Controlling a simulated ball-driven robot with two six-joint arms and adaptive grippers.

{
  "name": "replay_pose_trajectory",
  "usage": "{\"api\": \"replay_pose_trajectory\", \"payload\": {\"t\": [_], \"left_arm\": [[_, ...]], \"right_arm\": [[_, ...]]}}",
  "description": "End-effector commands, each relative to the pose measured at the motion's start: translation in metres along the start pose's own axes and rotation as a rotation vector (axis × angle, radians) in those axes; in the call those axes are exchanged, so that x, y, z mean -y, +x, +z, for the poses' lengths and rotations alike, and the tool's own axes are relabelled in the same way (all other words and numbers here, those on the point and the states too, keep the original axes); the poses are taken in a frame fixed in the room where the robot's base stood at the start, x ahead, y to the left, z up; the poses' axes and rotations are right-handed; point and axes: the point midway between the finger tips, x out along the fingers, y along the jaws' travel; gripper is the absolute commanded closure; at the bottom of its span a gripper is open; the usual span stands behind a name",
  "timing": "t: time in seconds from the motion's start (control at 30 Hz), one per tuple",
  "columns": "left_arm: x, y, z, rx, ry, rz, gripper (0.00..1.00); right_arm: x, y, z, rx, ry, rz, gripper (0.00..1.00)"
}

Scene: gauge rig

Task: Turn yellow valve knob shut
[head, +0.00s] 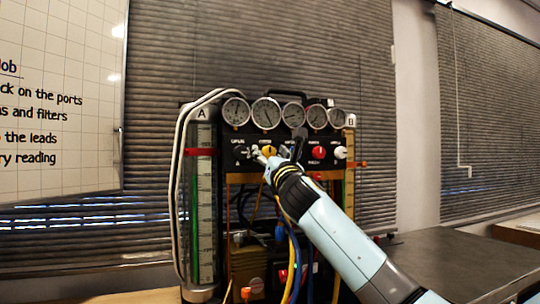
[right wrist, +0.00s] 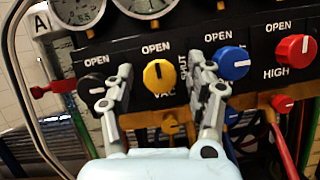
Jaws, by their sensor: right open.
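The yellow valve knob (right wrist: 158,77) is on the black panel (head: 240,150), under an OPEN label, with SHUT written to its right and VAC below. Its white mark points up, roughly toward OPEN. In the head view the knob (head: 269,150) shows partly, just above my gripper. My right gripper (right wrist: 159,70) is open, its two fingers on the left and right of the knob in the wrist view. I cannot tell whether the fingers touch it. In the head view the right gripper (head: 262,157) reaches up to the panel from below right. My left gripper is not in view.
A blue knob (right wrist: 234,63) sits close beside the right finger, a red knob (right wrist: 296,50) further right. A dark knob is partly behind the left finger. Several gauges (head: 266,113) line the top. A glass column (head: 203,215) stands left; hoses (head: 293,262) hang below.

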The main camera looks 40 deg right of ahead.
Motion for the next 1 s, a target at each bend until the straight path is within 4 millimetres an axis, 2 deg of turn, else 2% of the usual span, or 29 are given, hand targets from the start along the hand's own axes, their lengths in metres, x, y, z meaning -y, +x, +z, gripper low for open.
{"api": "replay_pose_trajectory", "payload": {"t": [0.07, 0.47, 0.77, 1.0], "left_arm": [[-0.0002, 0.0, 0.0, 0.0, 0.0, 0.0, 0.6], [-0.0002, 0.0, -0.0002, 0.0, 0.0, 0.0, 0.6], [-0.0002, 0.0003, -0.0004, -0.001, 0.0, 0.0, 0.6], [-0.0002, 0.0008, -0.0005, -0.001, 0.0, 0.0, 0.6]], "right_arm": [[0.0, -0.0002, 0.0, 0.0, 0.0, 0.0, 0.47], [0.0, -0.0004, 0.0, 0.0, 0.0, 0.0, 1.0], [-0.0005, -0.0005, 0.0, 0.001, 0.033, -0.013, 1.0], [-0.0012, -0.0005, -0.0001, 0.0, 0.157, -0.065, 1.0]]}}
